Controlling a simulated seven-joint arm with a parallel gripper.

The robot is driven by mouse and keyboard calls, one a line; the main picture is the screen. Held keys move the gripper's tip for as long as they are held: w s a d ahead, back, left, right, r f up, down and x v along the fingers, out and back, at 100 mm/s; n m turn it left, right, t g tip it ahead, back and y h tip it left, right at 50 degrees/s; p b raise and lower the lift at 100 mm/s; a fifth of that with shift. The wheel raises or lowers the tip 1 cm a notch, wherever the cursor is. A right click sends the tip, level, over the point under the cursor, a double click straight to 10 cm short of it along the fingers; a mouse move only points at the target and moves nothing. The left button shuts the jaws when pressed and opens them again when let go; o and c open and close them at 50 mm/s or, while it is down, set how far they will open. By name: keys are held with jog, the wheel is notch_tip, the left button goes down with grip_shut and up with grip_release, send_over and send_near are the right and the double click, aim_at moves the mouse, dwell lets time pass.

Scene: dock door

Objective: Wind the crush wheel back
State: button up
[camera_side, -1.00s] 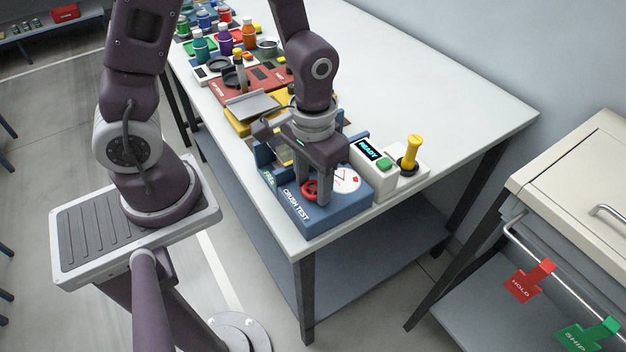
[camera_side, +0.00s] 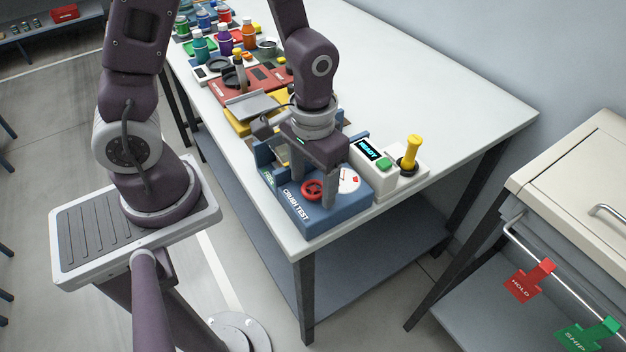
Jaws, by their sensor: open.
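The crush wheel is a small red handwheel (camera_side: 312,190) on the front of the blue crush test machine (camera_side: 328,219), near the table's front corner. My gripper (camera_side: 313,194) points down over the machine with its two fingers spread. One finger stands to the left of the wheel and the other to its right, apart from it as far as this view shows. A white dial (camera_side: 348,180) with a red mark sits right of the wheel, partly behind the right finger. The back of the machine is hidden by my gripper.
A white box with a lit READY display (camera_side: 367,149) and a green button (camera_side: 384,163) stands just right of the machine. A yellow-handled lever (camera_side: 411,152) is beside it. Bottles and coloured stations crowd the table behind. The table's right side is clear.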

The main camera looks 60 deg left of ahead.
aim_at(313, 188)
notch_tip(313, 188, up, 7)
jog(key=shift+f, duration=0.1)
jog(key=s+a+r+m+t, duration=0.2)
jog(key=s+r+t, duration=0.3)
jog(key=s+r, duration=0.4)
notch_tip(313, 188, up, 5)
jog(key=shift+a+f+t, duration=0.1)
jog(key=shift+a+t, duration=0.2)
jog(key=shift+a, duration=0.4)
